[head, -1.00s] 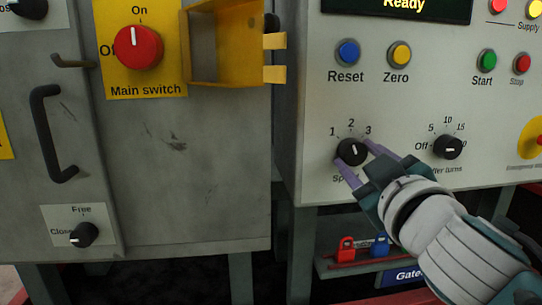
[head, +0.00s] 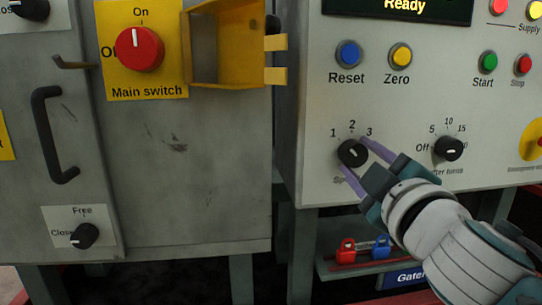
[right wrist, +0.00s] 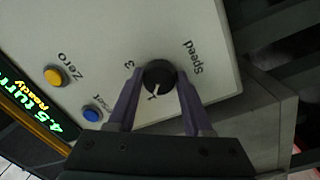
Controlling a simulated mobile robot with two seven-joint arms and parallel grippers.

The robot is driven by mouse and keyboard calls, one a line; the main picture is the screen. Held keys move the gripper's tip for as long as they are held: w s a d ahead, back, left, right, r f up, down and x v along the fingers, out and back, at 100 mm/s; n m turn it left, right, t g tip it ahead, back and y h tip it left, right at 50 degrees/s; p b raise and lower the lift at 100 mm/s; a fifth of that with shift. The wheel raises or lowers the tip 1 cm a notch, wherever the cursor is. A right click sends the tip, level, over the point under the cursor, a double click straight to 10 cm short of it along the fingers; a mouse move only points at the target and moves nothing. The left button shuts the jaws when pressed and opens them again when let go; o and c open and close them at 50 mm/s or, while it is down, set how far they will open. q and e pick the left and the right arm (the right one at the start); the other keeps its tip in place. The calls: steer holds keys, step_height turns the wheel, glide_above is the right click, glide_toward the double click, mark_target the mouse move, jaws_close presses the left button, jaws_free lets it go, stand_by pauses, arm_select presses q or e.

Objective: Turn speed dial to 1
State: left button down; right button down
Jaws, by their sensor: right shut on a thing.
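The speed dial (head: 351,153) is a black round knob with a white pointer line, below the marks 1, 2 and 3 on the grey control panel. Its pointer leans up and left, toward the 1 side. My right gripper (head: 360,158) is shut on the dial, with one purple finger on each side of it. My left gripper is not in view.
The off-delay style turns dial (head: 448,148) is close to the right of my gripper. Reset (head: 348,54) and Zero (head: 399,56) buttons are above. A yellow open guard (head: 230,50) juts out at the left. Red and blue padlocks (head: 347,250) are on a shelf below.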

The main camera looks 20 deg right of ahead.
steer(key=shift+c, duration=1.5)
jaws_free()
steer(key=v, duration=1)
steer(key=shift+b, duration=0.35)
steer(key=shift+r, duration=0.1)
